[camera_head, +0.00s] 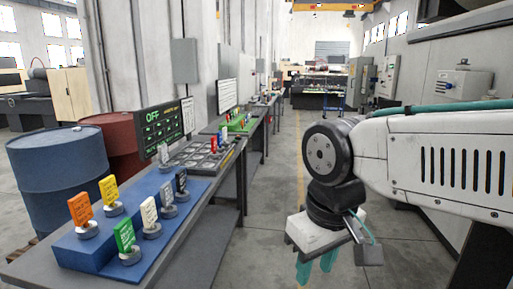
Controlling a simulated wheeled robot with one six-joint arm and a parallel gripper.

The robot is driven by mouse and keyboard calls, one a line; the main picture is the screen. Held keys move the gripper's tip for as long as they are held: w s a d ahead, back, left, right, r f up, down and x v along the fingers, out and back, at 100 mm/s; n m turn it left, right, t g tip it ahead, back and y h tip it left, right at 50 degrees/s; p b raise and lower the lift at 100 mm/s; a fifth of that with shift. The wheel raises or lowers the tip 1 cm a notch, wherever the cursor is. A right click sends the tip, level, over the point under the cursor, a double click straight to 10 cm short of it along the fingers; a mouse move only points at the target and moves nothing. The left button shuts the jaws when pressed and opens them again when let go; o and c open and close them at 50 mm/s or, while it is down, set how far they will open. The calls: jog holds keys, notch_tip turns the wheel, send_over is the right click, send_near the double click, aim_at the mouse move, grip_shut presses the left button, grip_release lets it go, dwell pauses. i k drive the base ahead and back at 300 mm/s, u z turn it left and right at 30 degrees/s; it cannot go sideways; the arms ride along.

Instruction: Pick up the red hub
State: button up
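A small red piece (214,144) stands upright on the grey slotted tray (186,157) on the workbench. It looks like the red hub, but it is too small for its base to show clearly. My gripper (317,270) hangs at the lower middle right, over the aisle floor and to the right of the bench. Its teal fingers point down and stand apart, with nothing seen between them. The fingertips are partly cut off by the bottom edge. The gripper is well apart from the red piece.
A blue stepped stand (85,250) on the near bench holds several tagged hubs, including orange (80,209), yellow (109,189) and green (124,235). Blue (58,165) and red (108,137) barrels stand left. The aisle (270,195) is clear.

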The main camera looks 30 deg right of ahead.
aim_at(214, 155)
jog(key=z, duration=0.9)
jog(key=i, duration=1.1)
jog(key=z, duration=0.7)
jog(key=i, duration=1.55)
jog(key=u, duration=0.95)
jog(key=i, duration=1)
jog(key=u, duration=1.1)
jog(key=i, duration=0.25)
jog(key=u, duration=0.15)
